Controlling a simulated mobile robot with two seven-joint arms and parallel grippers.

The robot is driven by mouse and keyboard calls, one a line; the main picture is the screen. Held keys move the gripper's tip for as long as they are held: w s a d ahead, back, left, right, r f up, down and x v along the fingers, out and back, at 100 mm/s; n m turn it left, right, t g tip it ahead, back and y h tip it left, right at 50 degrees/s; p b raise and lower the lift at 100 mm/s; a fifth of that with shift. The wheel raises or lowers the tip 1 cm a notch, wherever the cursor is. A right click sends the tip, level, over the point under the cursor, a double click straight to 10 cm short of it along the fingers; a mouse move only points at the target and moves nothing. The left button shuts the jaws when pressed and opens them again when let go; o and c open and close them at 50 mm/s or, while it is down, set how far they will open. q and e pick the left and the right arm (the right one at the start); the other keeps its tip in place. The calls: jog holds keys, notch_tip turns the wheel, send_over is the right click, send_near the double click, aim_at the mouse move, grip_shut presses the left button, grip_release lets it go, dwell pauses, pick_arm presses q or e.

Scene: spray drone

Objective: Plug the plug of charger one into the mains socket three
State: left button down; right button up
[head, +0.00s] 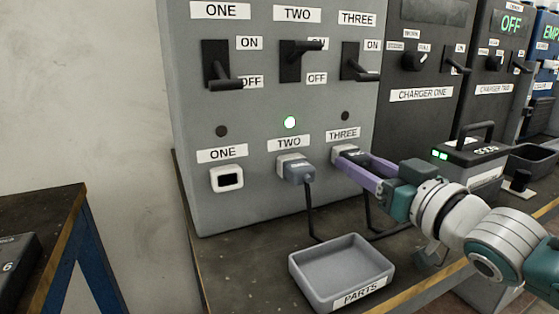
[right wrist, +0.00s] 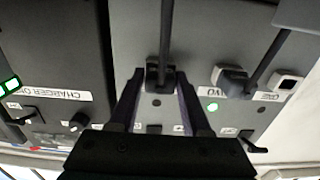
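Mains socket three (head: 341,151) is on the grey mains panel under the THREE label, at the right of its socket row. The dark plug of charger one (head: 355,156) is at this socket's face and looks seated in it, though the fingers partly hide the joint. The plug also shows in the right wrist view (right wrist: 159,77) with its cable running up the picture. My right gripper (head: 364,166) has its purple fingers on both sides of the plug and looks shut on it. My left gripper is out of view.
Socket two holds another plug (head: 297,170); its green lamp (head: 290,122) is lit. Socket one (head: 227,178) is empty. Switch three (head: 358,66) has its lever low. A grey parts tray (head: 341,270) stands on the bench below. Charger one (head: 420,75) is to the right.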

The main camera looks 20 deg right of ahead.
jog(key=shift+o, duration=1.4)
jog(key=shift+w, duration=0.1)
jog(key=shift+o, duration=0.7)
jog(key=s, duration=0.3)
jog(key=s+p, duration=0.1)
jog(key=s, duration=0.1)
jog(key=s+p, duration=0.1)
jog(key=s, duration=0.2)
jog(key=shift+s+d, duration=0.3)
jog(key=shift+s, duration=0.7)
jog(key=shift+r, duration=0.1)
